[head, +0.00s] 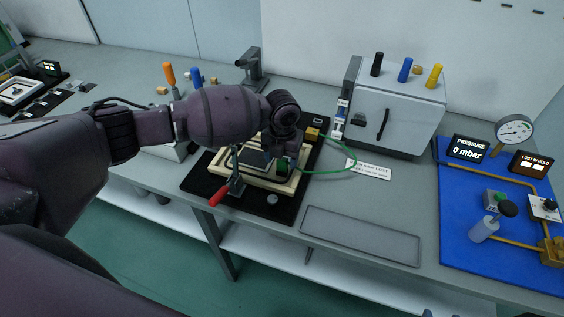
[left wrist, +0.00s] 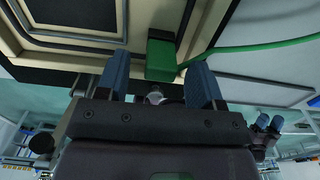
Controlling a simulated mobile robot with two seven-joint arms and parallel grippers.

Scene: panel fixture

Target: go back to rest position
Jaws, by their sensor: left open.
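My left arm comes in from the left in the head view, and its wrist hides most of my left gripper (head: 279,158). The gripper is over the right side of a cream-framed panel (head: 235,172) on a black base. In the left wrist view, its two blue fingers (left wrist: 162,80) stand apart and open. A green block (left wrist: 160,56) with a green cable shows between and just beyond the fingertips; I cannot tell whether they touch it. The block also shows in the head view (head: 282,165). Small bluish tips at the head view's bottom edge may be my right gripper (head: 457,314).
A red-handled clamp (head: 217,197) stands at the panel's front edge. The green cable (head: 345,168) runs right toward a grey cabinet (head: 398,105). A blue board (head: 480,220) with a gauge is at the right. A shallow grey tray (head: 360,236) lies in front, empty.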

